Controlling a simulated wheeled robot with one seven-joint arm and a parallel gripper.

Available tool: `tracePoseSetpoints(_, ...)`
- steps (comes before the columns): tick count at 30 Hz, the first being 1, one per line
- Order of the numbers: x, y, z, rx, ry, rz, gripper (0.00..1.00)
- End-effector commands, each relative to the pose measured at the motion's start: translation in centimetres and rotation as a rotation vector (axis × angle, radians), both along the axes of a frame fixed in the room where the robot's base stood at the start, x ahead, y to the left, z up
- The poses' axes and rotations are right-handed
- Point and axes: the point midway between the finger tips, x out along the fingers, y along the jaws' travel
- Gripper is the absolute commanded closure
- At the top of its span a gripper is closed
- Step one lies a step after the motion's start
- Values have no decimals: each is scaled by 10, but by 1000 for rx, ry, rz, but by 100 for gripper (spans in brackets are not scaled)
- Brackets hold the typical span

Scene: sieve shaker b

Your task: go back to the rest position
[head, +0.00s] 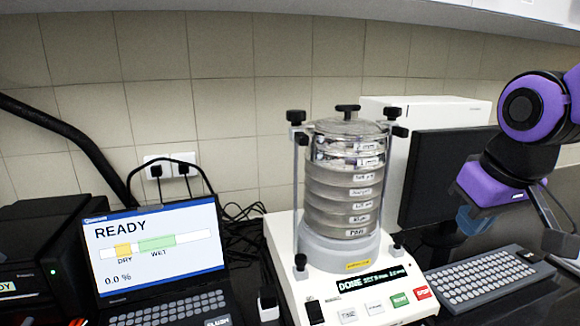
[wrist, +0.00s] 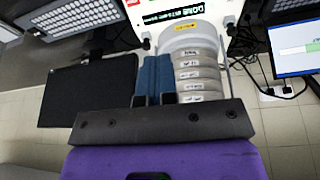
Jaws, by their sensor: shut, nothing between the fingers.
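My purple arm reaches in at the right of the head view, with my gripper (head: 473,220) pointing down in front of the dark monitor. In the wrist view my gripper (wrist: 153,77) shows its two blue fingers side by side, closed together with nothing held. The sieve stack (head: 343,190) stands upright on the white shaker (head: 376,283), left of my gripper and apart from it in the head view. The stack also shows just right of the fingers in the wrist view (wrist: 196,73). The shaker's display reads DONE.
A dark monitor (head: 425,175) stands behind my gripper, with a keyboard (head: 487,277) below it. A laptop (head: 155,255) reading READY is at the left, beside a black device (head: 35,250). A white box (head: 440,108) stands behind the shaker. Cables lie between laptop and shaker.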

Motion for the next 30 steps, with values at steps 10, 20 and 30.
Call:
tracePoseSetpoints(10, -57, -33, 20, 38, -92, -151, 100)
tracePoseSetpoints(20, -75, -41, 23, 51, -118, -197, 100)
tracePoseSetpoints(30, -74, -40, 23, 51, -116, -196, 100)
